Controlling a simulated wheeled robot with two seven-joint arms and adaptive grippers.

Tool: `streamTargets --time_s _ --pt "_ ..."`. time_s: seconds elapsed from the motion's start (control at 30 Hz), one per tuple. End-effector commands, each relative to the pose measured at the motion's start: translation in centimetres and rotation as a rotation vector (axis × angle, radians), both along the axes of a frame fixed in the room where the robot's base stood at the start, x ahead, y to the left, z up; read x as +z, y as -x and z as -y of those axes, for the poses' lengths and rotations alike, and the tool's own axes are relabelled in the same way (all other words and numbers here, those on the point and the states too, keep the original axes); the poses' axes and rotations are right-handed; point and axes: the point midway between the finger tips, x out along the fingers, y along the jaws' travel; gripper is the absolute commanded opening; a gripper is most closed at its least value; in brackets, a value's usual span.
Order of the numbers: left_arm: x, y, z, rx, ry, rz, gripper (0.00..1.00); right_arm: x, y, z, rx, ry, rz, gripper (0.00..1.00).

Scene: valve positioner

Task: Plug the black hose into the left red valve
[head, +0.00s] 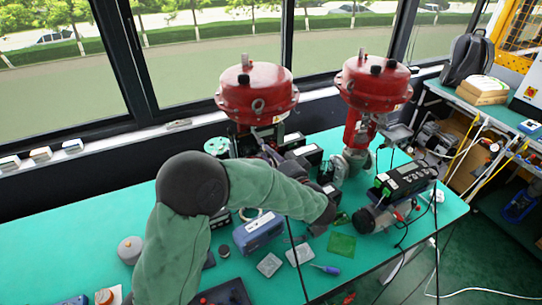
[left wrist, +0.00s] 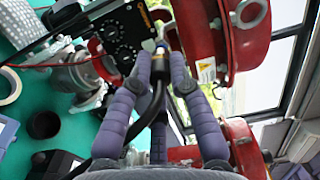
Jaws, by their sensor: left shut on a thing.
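The left red valve (head: 257,92) stands at the back of the table, with a large red domed top. Its red body (left wrist: 205,35) fills the upper right of the left wrist view, beside a black positioner (left wrist: 122,36) with round ports. My left gripper (left wrist: 160,62) is shut on the black hose (left wrist: 157,103), whose end is between the fingertips close to the positioner. Whether the hose end touches or enters a port cannot be told. In the head view my left gripper (head: 268,152) is in front of the left valve, partly hidden by my arm. My right gripper is not in view.
A second red valve (head: 373,83) stands to the right. A black-and-green device (head: 405,180), a blue box (head: 258,230) and small parts lie on the green table (head: 90,225). The table's left side is mostly clear. Windows are behind.

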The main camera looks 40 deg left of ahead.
Motion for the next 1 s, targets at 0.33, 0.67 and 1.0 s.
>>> streamTargets --time_s 0.33,0.67,1.0 --pt "0.0 0.0 -0.1 0.001 0.0 0.001 0.0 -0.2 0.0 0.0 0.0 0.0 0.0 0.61" --pt "-0.1 -0.1 -0.4 0.001 0.0 0.0 0.0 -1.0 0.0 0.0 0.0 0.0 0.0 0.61" --pt "0.0 -0.1 -0.4 0.0 0.0 0.0 0.0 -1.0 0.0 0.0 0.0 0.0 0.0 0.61"
